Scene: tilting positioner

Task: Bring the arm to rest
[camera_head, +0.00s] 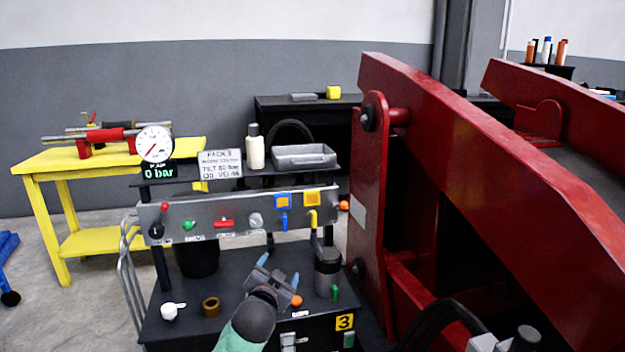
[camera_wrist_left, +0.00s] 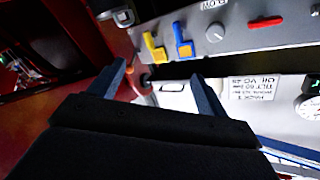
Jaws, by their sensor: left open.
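My left gripper (camera_head: 279,266) is open and empty in the head view, over the black cart top in front of the control panel (camera_head: 240,217). Its two blue-grey fingers point up toward the panel and stand apart from it. In the left wrist view the open fingers (camera_wrist_left: 158,88) frame a gap with nothing between them. The panel's blue valve handle (camera_wrist_left: 183,42) and yellow valve handle (camera_wrist_left: 153,46) lie beyond the fingertips there. The gripper touches none of the handles that I can see. My right gripper is not in view.
The large red positioner frame (camera_head: 480,150) stands close on the right. A gauge (camera_head: 155,144) reads 0 bar. A white cup (camera_head: 171,311), a brown ring (camera_head: 211,307) and a grey canister (camera_head: 327,272) stand on the cart. A yellow table (camera_head: 60,165) is at left, with clear floor before it.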

